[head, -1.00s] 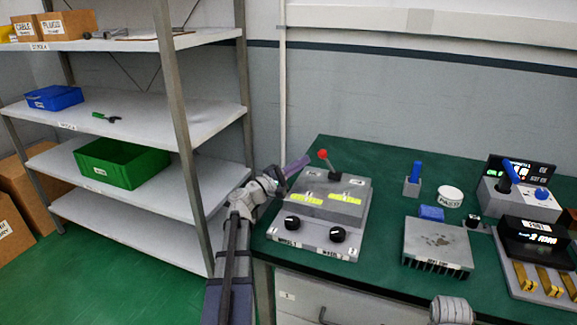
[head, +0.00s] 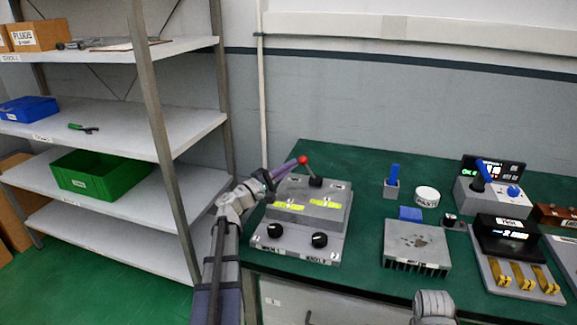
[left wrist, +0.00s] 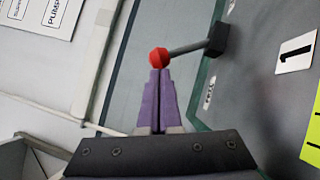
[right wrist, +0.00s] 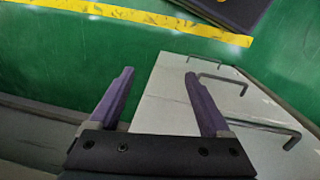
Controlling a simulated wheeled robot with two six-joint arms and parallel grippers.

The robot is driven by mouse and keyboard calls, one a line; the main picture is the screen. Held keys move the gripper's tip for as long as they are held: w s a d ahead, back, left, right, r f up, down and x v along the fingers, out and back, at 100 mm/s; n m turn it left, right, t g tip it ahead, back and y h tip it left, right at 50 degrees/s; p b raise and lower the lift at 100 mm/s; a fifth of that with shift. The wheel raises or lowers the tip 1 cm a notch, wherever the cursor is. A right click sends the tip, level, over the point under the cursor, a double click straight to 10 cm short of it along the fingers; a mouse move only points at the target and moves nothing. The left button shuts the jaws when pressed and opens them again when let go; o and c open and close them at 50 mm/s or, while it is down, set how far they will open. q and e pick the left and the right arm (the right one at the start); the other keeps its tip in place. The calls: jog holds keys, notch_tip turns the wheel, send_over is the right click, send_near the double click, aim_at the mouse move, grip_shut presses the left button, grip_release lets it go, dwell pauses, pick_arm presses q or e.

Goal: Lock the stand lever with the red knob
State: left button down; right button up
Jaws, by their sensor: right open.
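The stand lever is a dark rod with a red knob (head: 303,159), rising from the back of a grey stand (head: 311,205) on the green bench and leaning left. The knob also shows in the left wrist view (left wrist: 158,57), with the rod running right to its dark base (left wrist: 217,40). My left gripper (head: 296,164) comes from the left; its purple fingers are together, with their tips at the knob. They look touching, but the knob does not appear between them. My right gripper (right wrist: 158,78) is open and empty in front of the white drawers.
The stand carries yellow labels and two black dials (head: 319,240). A grey finned block (head: 415,245), a blue-handled switch (head: 392,180) and a white round tub (head: 427,196) stand to its right. A metal shelf (head: 150,130) is at left. White drawers (right wrist: 190,95) have bar handles.

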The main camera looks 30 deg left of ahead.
pick_arm(q)
jog(key=shift+d+r+m+p, duration=0.15)
jog(key=shift+r+m+p, duration=0.2)
jog(key=shift+p, duration=0.25)
jog(key=w+d+r+m+g+y+p, duration=0.2)
jog(key=d+m+g+p, duration=0.3)
jog(key=d+m+p, duration=0.4)
jog(key=shift+w+r+g+y+p, duration=0.15)
jog(key=shift+r+g+y+p, duration=0.45)
jog(key=shift+p, duration=2.45)
jog(key=shift+d, duration=0.25)
jog(key=shift+r, duration=0.1)
